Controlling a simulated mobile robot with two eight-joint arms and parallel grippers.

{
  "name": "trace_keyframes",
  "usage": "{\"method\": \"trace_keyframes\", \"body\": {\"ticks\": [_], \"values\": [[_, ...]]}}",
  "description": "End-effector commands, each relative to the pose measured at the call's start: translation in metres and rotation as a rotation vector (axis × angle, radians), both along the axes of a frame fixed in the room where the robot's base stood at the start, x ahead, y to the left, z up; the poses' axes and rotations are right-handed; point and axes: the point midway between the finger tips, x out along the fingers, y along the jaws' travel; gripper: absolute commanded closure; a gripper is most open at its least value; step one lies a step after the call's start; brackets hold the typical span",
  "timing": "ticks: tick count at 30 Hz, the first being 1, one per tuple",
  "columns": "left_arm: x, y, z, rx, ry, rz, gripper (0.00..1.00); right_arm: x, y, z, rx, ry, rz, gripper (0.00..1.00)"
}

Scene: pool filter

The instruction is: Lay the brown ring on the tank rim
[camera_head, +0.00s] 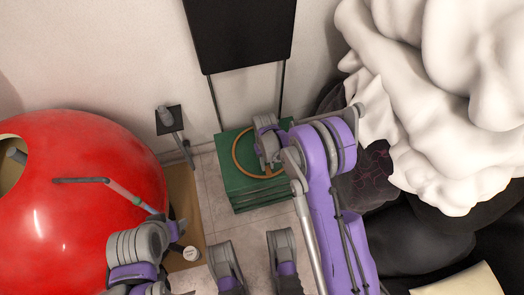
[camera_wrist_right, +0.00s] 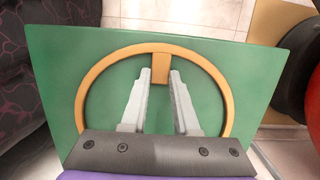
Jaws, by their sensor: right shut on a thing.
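The brown ring (camera_head: 237,155) lies around my right gripper (camera_head: 264,160), over the top of a green box. In the right wrist view the ring (camera_wrist_right: 82,98) is a thin hoop with a block-shaped tab (camera_wrist_right: 160,68) on its inner far side. The fingertips of the right gripper (camera_wrist_right: 162,79) are shut on that tab. Whether the ring touches the box cannot be told. The red round tank (camera_head: 85,155) stands at the left, with its pale-edged opening (camera_head: 12,172) partly cut off.
The green box (camera_head: 258,200) stands on the tiled floor by the wall. A thin rod (camera_head: 120,190) with coloured bands crosses in front of the tank. A small white-topped jar (camera_head: 190,253) is beside my left arm. White bulky folds (camera_head: 440,100) fill the right side.

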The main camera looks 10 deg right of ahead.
Motion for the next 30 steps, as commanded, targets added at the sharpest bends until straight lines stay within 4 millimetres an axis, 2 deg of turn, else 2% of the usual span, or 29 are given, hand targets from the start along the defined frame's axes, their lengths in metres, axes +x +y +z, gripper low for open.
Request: {"method": "trace_keyframes", "body": {"ticks": [14, 30], "values": [[0.0, 0.0, 0.0, 0.0, 0.0, 0.0, 0.45, 0.0, 0.0, 0.001, 0.0, 0.0, 0.0, 1.0], [-0.001, 0.0, 0.005, 0.0, 0.0, 0.0, 0.45, 0.0, 0.0, 0.011, 0.0, 0.0, 0.0, 1.0]]}}
